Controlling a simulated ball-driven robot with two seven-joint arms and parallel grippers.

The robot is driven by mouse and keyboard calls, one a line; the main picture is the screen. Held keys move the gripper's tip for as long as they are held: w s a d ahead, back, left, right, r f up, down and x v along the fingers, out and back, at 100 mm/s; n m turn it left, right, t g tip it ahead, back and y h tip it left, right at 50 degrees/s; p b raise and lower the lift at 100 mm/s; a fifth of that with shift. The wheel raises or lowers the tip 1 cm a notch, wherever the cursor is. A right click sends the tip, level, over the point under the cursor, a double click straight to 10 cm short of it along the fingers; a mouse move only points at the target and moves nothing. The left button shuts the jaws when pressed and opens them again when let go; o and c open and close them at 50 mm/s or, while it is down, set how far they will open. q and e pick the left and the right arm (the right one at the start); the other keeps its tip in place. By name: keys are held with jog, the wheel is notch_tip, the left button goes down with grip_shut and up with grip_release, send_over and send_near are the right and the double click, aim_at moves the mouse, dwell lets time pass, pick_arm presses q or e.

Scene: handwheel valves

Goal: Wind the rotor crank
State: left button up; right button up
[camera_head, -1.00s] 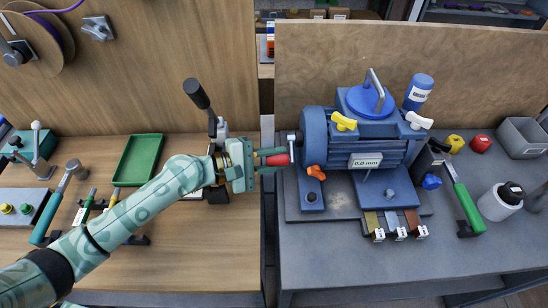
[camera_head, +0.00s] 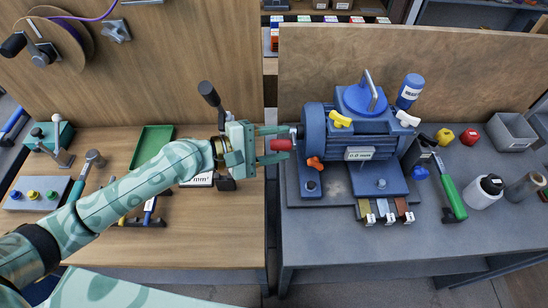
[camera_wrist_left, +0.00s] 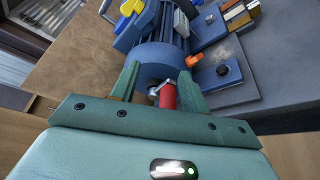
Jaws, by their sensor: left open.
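The blue motor-like machine (camera_head: 362,135) stands on the grey bench, with a small metal crank (camera_head: 294,131) on its left end. The crank's red handle (camera_head: 281,145) points toward my left gripper (camera_head: 275,145). My left gripper is open, with its two green fingers on either side of the red handle. In the left wrist view the red handle (camera_wrist_left: 167,97) lies between the fingers, nearer the right one; I cannot tell whether they touch. My right gripper is not in view.
An orange wing knob (camera_head: 315,163) sits on the machine near the crank. A black-handled lever (camera_head: 209,94) stands behind my left wrist on the wooden bench. A green tray (camera_head: 153,139) lies behind the arm. A gap separates the two benches.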

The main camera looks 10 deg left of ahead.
pick_arm(q)
jog(key=s+d+r+p, duration=0.1)
jog(key=s+r+p, duration=0.3)
jog(key=s, duration=0.5)
jog(key=shift+s+d+r+p, duration=0.2)
jog(key=shift+s+r+p, duration=0.1)
jog(key=shift+p, duration=0.3)
